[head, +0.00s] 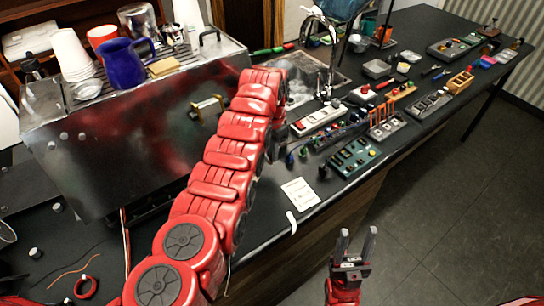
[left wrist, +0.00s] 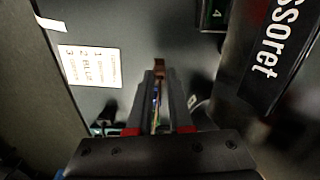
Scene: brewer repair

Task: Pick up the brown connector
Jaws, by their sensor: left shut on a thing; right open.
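A small brown connector (left wrist: 159,66) shows at the tips of my left gripper (left wrist: 160,80) in the left wrist view. The fingers are closed on it, and thin coloured wires show between them. In the head view my red left arm reaches over the bench and hides the left gripper and the connector. My right gripper (head: 357,236) is open and empty, in front of the bench edge and above the floor.
A white printed card (head: 300,194) lies on the dark bench; it also shows in the left wrist view (left wrist: 90,66). A metal brewer (head: 130,135) stands left, with a blue jug (head: 123,62) and cups on top. Several control boxes, such as a teal one (head: 354,158), crowd the right side.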

